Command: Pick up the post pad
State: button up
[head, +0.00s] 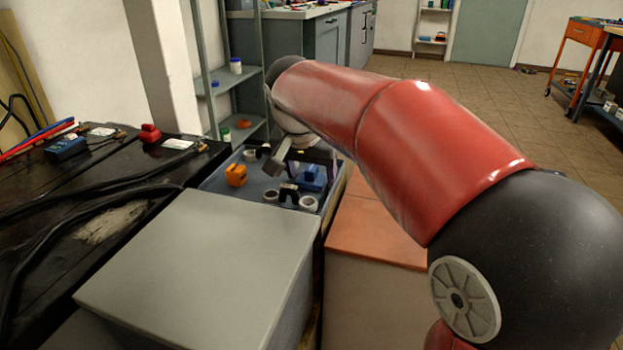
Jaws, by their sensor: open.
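A blue-grey tray (213,182) stands beyond the light grey box, with several small parts in it. They include an orange block (236,175), a blue block (313,178), white rings (308,203) and dark pieces (288,193). I cannot tell for sure which of these is the post pad. My gripper (277,166) is over the tray, between the orange and blue blocks, with a grey finger pointing down. It is open and nothing shows in it. My arm hides most of the gripper and the tray's far right part.
A light grey box (200,265) stands in front of the tray, and an orange-topped cabinet (375,232) to its right. A black battery top (95,215) with cables and a red cap (150,133) lies left. A shelf post (207,70) rises behind. Open floor lies at the back right.

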aim_at(310, 169)
jog(key=shift+c, duration=0.4)
jog(key=c, duration=0.7)
jog(key=shift+o, duration=0.2)
jog(key=shift+r, duration=0.1)
notch_tip(310, 169, up, 20)
jog(key=p, duration=0.5)
jog(key=shift+p, duration=0.3)
